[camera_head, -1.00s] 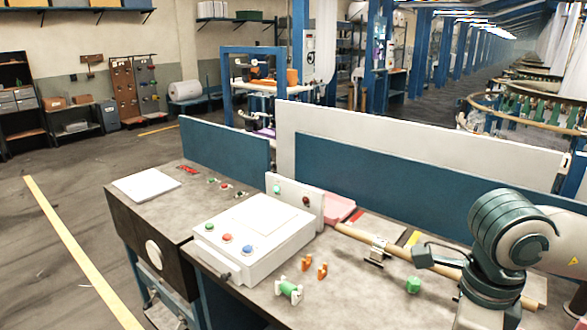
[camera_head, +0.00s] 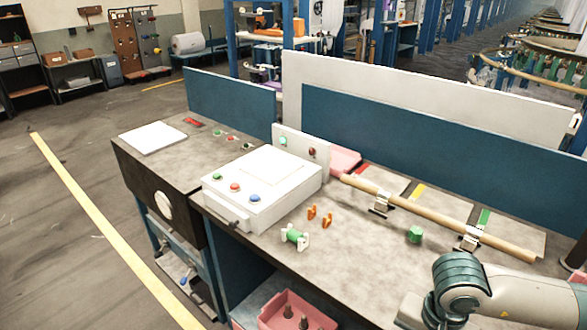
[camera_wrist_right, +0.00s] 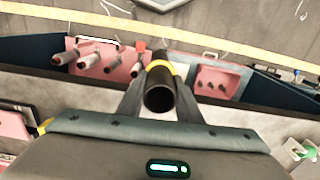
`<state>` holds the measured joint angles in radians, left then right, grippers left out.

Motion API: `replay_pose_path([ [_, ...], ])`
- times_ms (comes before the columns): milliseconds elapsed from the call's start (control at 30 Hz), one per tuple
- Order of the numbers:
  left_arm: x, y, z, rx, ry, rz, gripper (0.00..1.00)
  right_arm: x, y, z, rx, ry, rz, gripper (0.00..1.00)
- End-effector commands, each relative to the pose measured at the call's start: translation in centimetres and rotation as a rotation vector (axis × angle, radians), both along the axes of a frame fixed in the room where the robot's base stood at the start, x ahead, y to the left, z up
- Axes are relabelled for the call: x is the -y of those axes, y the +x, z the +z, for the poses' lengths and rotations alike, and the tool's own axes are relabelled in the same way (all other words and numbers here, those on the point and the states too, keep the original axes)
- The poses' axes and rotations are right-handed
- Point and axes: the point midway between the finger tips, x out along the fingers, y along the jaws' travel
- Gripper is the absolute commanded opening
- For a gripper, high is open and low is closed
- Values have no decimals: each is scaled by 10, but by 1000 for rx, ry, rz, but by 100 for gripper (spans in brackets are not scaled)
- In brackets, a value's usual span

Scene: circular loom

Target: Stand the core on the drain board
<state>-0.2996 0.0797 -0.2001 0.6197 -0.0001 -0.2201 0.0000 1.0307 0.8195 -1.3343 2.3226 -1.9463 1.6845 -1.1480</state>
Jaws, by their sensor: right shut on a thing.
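The core (camera_wrist_right: 160,98) is a dark hollow tube with a yellow band, seen end-on in the right wrist view. My right gripper (camera_wrist_right: 160,88) is shut on it, one finger on each side. Below and beyond it in that view is a pink tray with pegs (camera_wrist_right: 235,80), clear of the core. A pink tray with dark upright pegs also shows low at the bottom of the head view (camera_head: 268,318); I cannot tell for sure that it is the drain board. In the head view only my right arm shows, at the bottom right; its gripper is hidden. My left gripper is out of view.
Another pink tray (camera_wrist_right: 90,48) holds several tubes in the right wrist view.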

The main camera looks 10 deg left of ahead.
Motion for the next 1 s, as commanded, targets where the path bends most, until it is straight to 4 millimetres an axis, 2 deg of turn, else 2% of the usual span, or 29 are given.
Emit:
replay_pose_path([
  [33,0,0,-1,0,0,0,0,1,-1,-12,-4,-3,74,0],
  [200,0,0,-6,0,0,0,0,1,-1,-47,2,-5,324,0],
  [400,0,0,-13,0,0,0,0,2,-1,-76,7,-6,510,0],
  [567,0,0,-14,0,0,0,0,3,-1,-82,8,-6,557,0],
  [1000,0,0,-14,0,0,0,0,3,-1,-81,7,-6,558,0],
])
